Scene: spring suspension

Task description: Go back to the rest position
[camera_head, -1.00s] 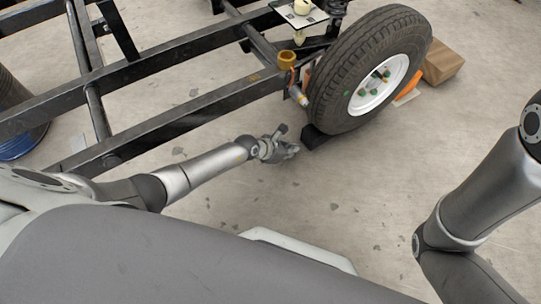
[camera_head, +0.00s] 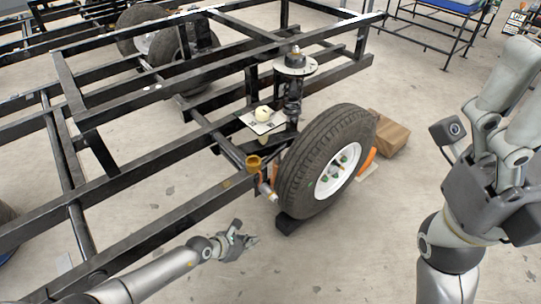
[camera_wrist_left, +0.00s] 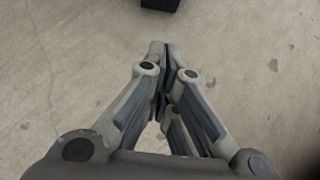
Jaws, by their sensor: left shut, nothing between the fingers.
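My left gripper (camera_head: 246,241) is low over the concrete floor, in front of the wheel (camera_head: 326,160) and apart from it. In the left wrist view its fingertips (camera_wrist_left: 162,50) meet, with nothing held between them. My right gripper (camera_head: 518,85) is raised close to the head camera at the right edge. Its fingers point up and are partly cut off by the frame, so I cannot tell how far apart they are. Its palm is dark, and a small camera sticks out beside it.
The black steel frame (camera_head: 160,88) fills the left and middle. The wheel stands at its near corner with a black block (camera_head: 287,224) at its foot. A cardboard box (camera_head: 390,135) lies behind it. The floor (camera_head: 340,265) between my arms is clear.

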